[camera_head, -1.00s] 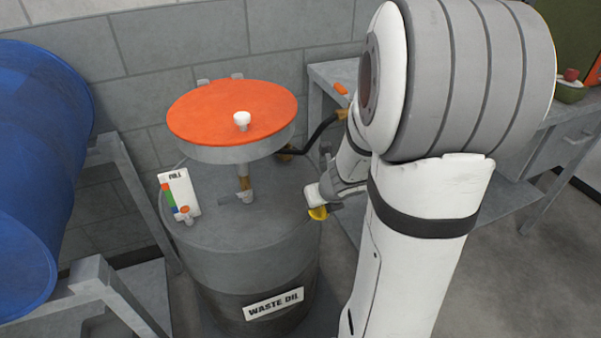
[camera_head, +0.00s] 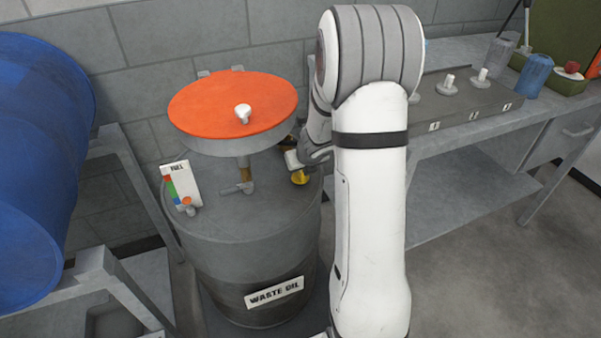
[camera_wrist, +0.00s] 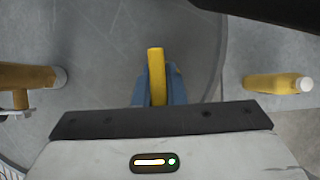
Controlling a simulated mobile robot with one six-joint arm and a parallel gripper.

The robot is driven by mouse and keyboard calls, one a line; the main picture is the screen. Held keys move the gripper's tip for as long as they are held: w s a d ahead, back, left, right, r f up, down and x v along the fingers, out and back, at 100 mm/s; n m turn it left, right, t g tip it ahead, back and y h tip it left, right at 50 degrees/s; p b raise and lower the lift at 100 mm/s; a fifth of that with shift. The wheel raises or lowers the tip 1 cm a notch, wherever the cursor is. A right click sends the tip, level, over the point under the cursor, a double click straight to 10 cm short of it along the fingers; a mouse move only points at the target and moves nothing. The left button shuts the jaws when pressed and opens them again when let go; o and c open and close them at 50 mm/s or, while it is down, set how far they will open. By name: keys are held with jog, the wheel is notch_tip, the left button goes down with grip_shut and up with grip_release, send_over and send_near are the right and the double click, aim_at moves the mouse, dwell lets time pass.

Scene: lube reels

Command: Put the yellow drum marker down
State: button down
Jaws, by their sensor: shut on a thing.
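The yellow drum marker (camera_head: 299,178) is in my gripper (camera_head: 298,168), at the right side of the waste oil drum's grey top (camera_head: 222,216). In the wrist view the marker (camera_wrist: 157,72) stands out between the blue fingertips (camera_wrist: 157,98), which are shut on it. The drum top (camera_wrist: 110,60) lies beneath, with its curved rim to the right. I cannot tell whether the marker touches the top. My arm hides the part of the scene behind it.
An orange-lidded funnel (camera_head: 232,102) stands over the drum top, with a brass fitting (camera_head: 246,176) below it. A fill-level card (camera_head: 180,184) stands at the left. A blue drum (camera_head: 35,150) is on a rack at left. A workbench (camera_head: 450,150) stands at right.

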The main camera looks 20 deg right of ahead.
jog(key=shift+f, duration=0.45)
jog(key=shift+f, duration=0.15)
jog(key=c, duration=1.5)
grip_release()
jog(key=shift+r, duration=0.3)
jog(key=p+v, duration=0.6)
jog(key=v, duration=0.6)
jog(key=shift+p, duration=0.35)
jog(key=shift+s+f, duration=0.1)
jog(key=shift+f, duration=0.1)
